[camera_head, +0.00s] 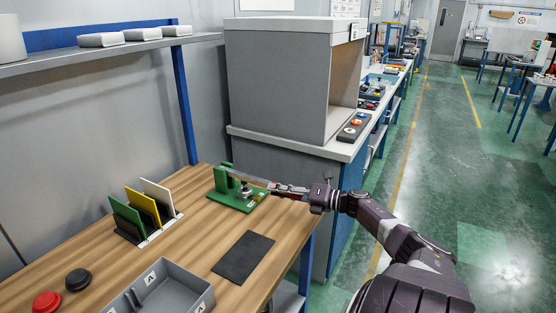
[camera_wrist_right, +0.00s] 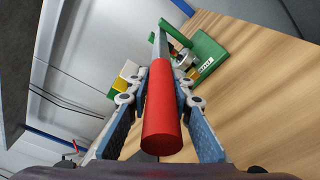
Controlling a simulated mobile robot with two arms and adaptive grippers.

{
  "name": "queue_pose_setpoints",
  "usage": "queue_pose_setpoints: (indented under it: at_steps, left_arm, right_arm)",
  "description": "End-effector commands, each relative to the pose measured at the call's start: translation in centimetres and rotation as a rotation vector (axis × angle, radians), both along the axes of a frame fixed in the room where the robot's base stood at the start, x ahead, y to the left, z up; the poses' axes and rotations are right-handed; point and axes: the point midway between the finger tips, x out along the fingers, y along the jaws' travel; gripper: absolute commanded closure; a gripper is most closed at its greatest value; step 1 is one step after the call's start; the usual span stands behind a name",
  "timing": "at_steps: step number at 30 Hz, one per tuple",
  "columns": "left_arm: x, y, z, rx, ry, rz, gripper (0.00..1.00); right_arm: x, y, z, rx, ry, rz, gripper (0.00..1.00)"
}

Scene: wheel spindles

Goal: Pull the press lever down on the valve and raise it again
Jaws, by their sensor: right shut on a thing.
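The valve press has a green base and green upright post (camera_head: 238,198) and stands at the far right end of the wooden table. A grey lever bar runs from the post toward my right gripper (camera_head: 278,188). In the right wrist view the lever ends in a thick red cylindrical handle (camera_wrist_right: 162,115). My right gripper's fingers lie on both sides of this handle and are shut on it. The green press (camera_wrist_right: 207,55) shows beyond the handle, with a round metal part beneath the bar. The handle is mostly hidden in the head view. My left gripper is not in view.
A black mat (camera_head: 243,257) lies in front of the press. Green, yellow and white plates (camera_head: 147,207) stand in a rack to its left. A grey tray (camera_head: 190,277) and red and black knobs (camera_head: 47,302) are nearer. A grey cabinet (camera_head: 275,75) stands behind.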

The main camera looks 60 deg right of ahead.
Motion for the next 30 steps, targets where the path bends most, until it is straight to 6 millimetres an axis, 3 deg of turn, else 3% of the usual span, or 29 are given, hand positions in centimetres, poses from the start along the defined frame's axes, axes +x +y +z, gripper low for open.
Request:
queue_pose_setpoints:
  at_steps: [11,12,17,30]
  left_arm:
    - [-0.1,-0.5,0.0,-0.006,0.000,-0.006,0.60]
    - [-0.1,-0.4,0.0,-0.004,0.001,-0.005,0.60]
    - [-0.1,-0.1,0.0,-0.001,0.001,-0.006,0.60]
    - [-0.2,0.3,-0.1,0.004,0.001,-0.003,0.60]
  right_arm:
    - [0.2,-0.2,0.5,-0.002,-0.013,-0.005,1.00]
    - [0.2,-0.2,0.5,-0.002,-0.013,-0.005,0.79]
    - [0.1,-0.2,0.4,-0.001,-0.010,-0.004,0.63]
    - [-1.0,-0.3,0.1,0.001,-0.004,-0.002,0.63]
